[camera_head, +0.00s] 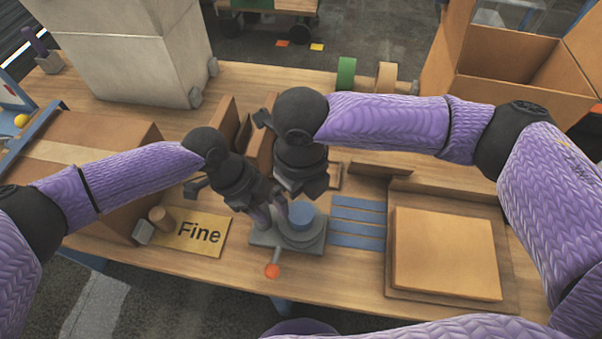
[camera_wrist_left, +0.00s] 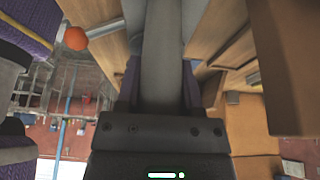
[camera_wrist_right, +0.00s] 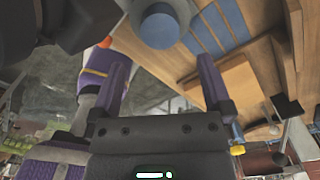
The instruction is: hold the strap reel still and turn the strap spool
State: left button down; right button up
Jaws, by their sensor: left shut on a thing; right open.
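The strap reel (camera_head: 312,244) is a grey base on the wooden table, with an orange-knobbed lever (camera_head: 272,270) at its front. The blue strap spool (camera_head: 302,214) sits on top of it; it also shows in the right wrist view (camera_wrist_right: 158,26). My left gripper (camera_head: 264,218) is at the left side of the reel. In the left wrist view its fingers are shut on a long grey part (camera_wrist_left: 162,50), apparently of the reel. My right gripper (camera_head: 304,194) is above and behind the spool. In the right wrist view its fingers (camera_wrist_right: 161,60) are apart and empty, with the spool beyond them.
Blue strips (camera_head: 358,222) lie right of the reel, beside a tray holding a flat cardboard box (camera_head: 445,252). A "Fine" sign (camera_head: 200,232) and a large carton (camera_head: 85,150) are at the left. An open box (camera_head: 520,60) stands at the back right. Both arms are close together.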

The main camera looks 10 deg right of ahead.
aim_at(301, 211)
jog(key=shift+r, duration=1.9)
notch_tip(301, 211, down, 12)
jog(key=shift+w+f+m, duration=0.1)
jog(key=shift+m, duration=1)
jog(key=c, duration=1.3)
jog(key=shift+o, duration=0.2)
jog(key=shift+m, duration=0.4)
